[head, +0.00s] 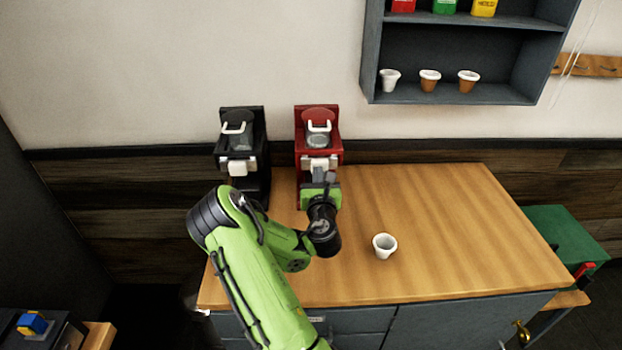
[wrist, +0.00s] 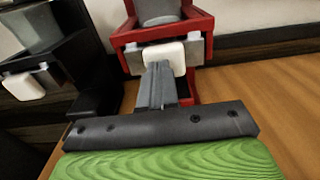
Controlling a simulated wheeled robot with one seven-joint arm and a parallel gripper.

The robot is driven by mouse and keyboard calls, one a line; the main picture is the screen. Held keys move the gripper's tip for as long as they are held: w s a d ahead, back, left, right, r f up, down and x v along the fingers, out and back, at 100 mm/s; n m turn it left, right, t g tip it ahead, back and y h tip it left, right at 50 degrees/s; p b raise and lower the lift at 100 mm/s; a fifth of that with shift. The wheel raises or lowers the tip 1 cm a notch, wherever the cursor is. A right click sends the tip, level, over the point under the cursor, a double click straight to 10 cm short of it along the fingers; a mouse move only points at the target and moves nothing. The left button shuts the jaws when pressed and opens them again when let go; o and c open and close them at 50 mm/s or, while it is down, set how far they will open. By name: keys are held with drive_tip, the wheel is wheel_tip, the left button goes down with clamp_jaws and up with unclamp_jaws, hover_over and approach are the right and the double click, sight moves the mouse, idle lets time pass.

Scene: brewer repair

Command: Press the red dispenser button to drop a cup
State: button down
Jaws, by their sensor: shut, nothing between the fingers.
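The red dispenser (head: 301,157) stands at the back of the wooden counter. It also shows in the wrist view (wrist: 198,25). On its front is a white button (head: 331,162), large and blocky in the wrist view (wrist: 178,52). My gripper (head: 320,177) is shut and empty, right in front of the red dispenser. In the wrist view its fingertips (wrist: 158,70) overlap the button's lower left part; I cannot tell whether they touch it. A white cup (head: 385,246) stands upright on the counter, to the right of my arm. My gripper hides the dispenser's lower part.
A black dispenser (head: 259,150) with a white button stands left of the red one. A wall shelf (head: 450,93) above holds several cups and colored packages. A green object (head: 565,235) with a red part is beyond the counter's right end. The right half of the counter (head: 460,220) is clear.

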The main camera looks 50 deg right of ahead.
sight(319, 156)
drive_tip(key=shift+s+d+r, duration=0.1)
drive_tip(key=shift+s+r, duration=0.05)
drive_tip(key=p+x, duration=0.1)
drive_tip(key=p, duration=0.1)
drive_tip(key=p+x, duration=0.1)
drive_tip(key=p, duration=0.1)
drive_tip(key=p+x, duration=0.1)
drive_tip(key=p, duration=0.1)
drive_tip(key=shift+w+d+r, duration=0.25)
drive_tip(key=shift+w+r, duration=0.05)
drive_tip(key=shift+f, duration=0.1)
drive_tip(key=shift+a, duration=0.1)
